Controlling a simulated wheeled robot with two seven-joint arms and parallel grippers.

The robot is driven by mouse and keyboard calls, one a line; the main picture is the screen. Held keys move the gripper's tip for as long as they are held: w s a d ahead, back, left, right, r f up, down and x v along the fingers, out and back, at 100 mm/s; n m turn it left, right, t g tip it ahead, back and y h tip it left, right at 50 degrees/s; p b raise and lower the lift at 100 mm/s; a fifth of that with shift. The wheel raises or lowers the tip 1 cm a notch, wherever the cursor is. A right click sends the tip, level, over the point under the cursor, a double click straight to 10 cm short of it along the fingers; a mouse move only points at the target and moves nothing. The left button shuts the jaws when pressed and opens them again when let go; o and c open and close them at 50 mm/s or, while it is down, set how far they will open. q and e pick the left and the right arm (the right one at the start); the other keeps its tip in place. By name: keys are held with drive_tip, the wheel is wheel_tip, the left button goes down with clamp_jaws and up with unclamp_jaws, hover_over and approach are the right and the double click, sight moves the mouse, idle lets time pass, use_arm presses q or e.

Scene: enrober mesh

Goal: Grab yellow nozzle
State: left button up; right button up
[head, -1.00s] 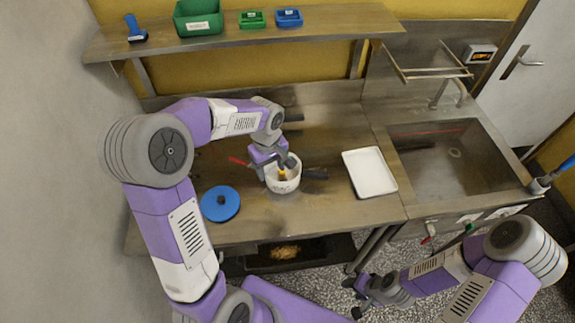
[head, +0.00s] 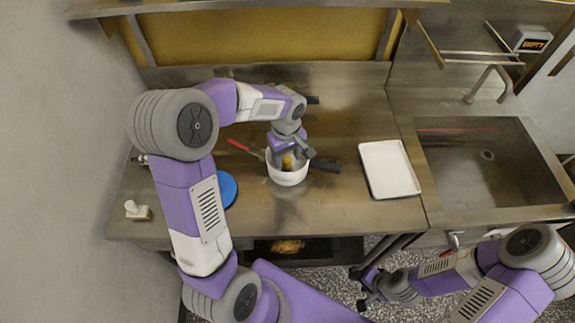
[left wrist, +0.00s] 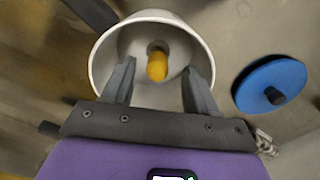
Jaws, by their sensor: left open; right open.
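The yellow nozzle (head: 288,162) stands inside the white pot (head: 288,178) on the counter. In the left wrist view the nozzle (left wrist: 157,66) points up from the pot's grey bottom, inside the white rim (left wrist: 97,62). My left gripper (head: 292,154) is over the pot; in the left wrist view its two fingers (left wrist: 158,72) are apart, one on each side of the nozzle, with a gap to it on both sides. In the head view the gripper partly hides the nozzle. My right gripper (head: 360,287) is open and empty, low in front of the counter.
A blue lid (head: 228,190) with a dark knob lies left of the pot. A red-handled tool (head: 239,145) and a dark handle (head: 325,166) are close beside the pot. A white tray (head: 390,169) lies to the right, before the sink (head: 490,165). A shelf (head: 200,6) is above.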

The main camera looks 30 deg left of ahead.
sight(287, 159)
use_arm(q)
drive_tip(key=f, duration=0.2)
drive_tip(key=f+b, duration=0.1)
drive_tip(key=f, duration=0.2)
drive_tip(key=shift+w, duration=0.2)
drive_tip(key=shift+r, duration=0.1)
clamp_jaws()
